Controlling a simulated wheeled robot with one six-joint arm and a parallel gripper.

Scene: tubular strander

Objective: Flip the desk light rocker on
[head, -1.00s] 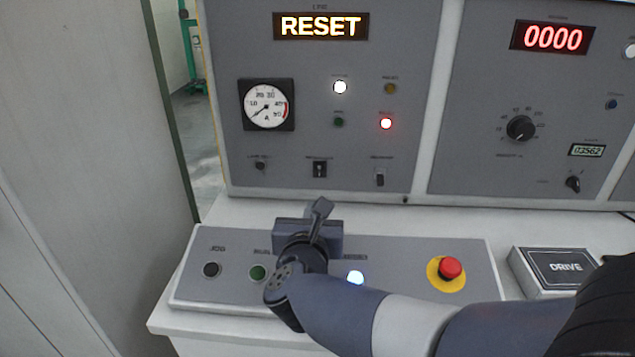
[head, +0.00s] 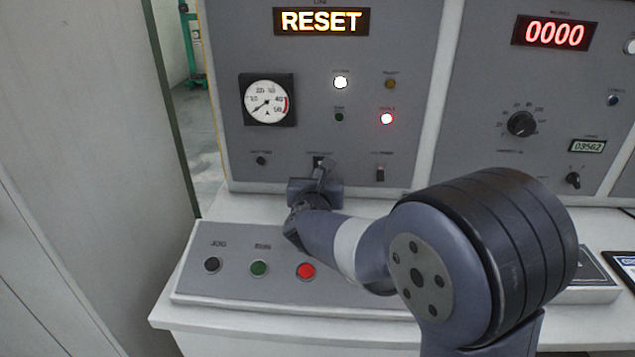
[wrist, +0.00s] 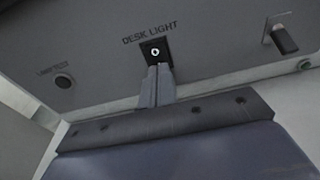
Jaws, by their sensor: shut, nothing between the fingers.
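The desk light rocker (wrist: 155,51) is a small black switch with a white mark, under the label "DESK LIGHT" on the grey upright panel in the wrist view. My gripper (wrist: 158,68) is shut and empty, its fingertips at the rocker's lower edge. I cannot tell whether they touch it. In the head view my gripper (head: 326,165) reaches up to the lower part of the panel and covers most of the rocker (head: 317,160).
A round lamp test button (wrist: 63,81) is left of the rocker and a toggle switch (wrist: 284,40) is right of it. On the sloped desk are black, green and red (head: 306,271) buttons. A lit RESET sign (head: 321,21) is above.

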